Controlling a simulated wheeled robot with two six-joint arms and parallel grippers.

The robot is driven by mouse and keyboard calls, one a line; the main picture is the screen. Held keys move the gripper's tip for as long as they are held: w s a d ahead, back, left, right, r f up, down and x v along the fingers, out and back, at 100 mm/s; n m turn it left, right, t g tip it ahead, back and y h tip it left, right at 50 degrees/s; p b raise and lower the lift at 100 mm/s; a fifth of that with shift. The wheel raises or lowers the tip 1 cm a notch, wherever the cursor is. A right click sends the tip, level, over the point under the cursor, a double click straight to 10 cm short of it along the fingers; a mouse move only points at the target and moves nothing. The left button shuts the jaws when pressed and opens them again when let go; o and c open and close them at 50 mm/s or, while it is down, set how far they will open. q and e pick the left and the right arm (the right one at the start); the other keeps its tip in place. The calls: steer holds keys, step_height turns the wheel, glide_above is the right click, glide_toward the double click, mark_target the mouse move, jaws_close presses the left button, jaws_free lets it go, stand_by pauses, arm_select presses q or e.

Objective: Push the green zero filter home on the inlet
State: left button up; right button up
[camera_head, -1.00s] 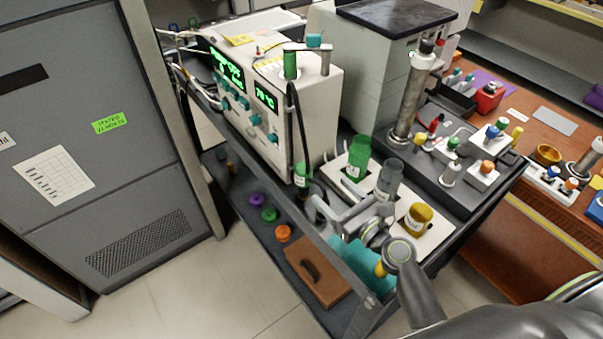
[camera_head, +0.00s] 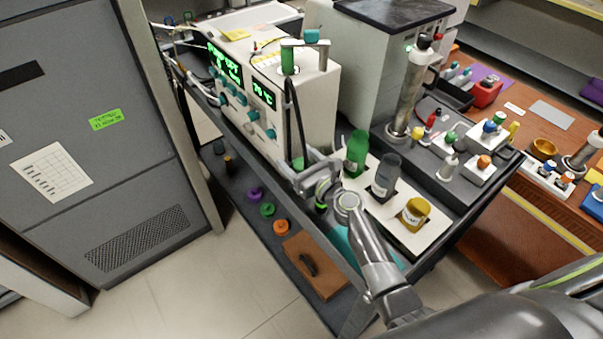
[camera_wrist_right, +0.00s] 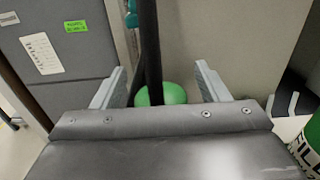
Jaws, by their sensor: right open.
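A green round-topped piece (camera_head: 298,162), which looks like the zero filter, stands in front of the white instrument at the lower end of a black hose (camera_head: 294,115). In the right wrist view its green top (camera_wrist_right: 174,93) shows beyond the hose, between the fingers. My right gripper (camera_head: 294,176) is open beside it; in the wrist view the jaws (camera_wrist_right: 158,76) stand either side of the hose. I see no clear grip. A second green cylinder (camera_head: 288,62) sits at the hose's upper end. The lower part of the filter and its seat are hidden. My left gripper is not in view.
The white instrument (camera_head: 318,115) stands close behind. A green bottle (camera_head: 356,153), grey bottle (camera_head: 386,174) and yellow jar (camera_head: 415,213) stand on a white board right of my wrist. Coloured caps (camera_head: 267,209) and a brown case (camera_head: 316,266) lie on the shelf below.

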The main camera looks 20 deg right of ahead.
steer(key=shift+w, duration=0.15)
steer(key=c, duration=1.1)
